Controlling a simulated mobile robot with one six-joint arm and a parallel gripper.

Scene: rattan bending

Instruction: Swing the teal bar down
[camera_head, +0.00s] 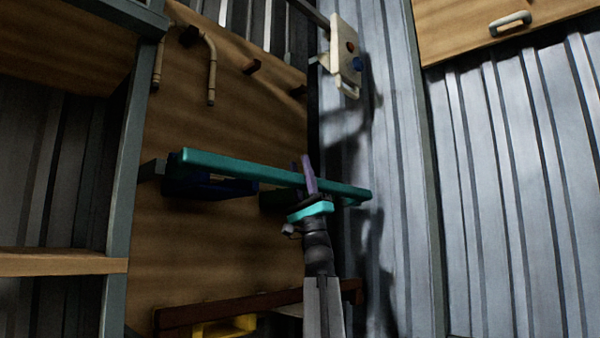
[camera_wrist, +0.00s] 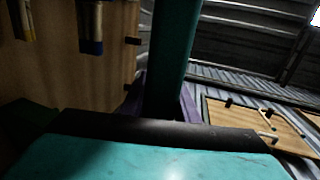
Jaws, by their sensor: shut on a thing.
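The teal bar (camera_head: 240,168) runs across the middle of the head view, nearly level, sloping slightly down to the right. Its left end sits by a dark bracket near the shelf post. My gripper (camera_head: 309,180), with purple fingers, is shut on the bar toward its right end.
A wooden panel (camera_head: 225,110) stands behind the bar, with bent canes (camera_head: 211,70) hung above. A cream control box (camera_head: 346,55) is mounted at upper right. A shelf post (camera_head: 130,150) stands at left. A dark red rail (camera_head: 240,305) and a yellow item (camera_head: 224,327) lie below.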

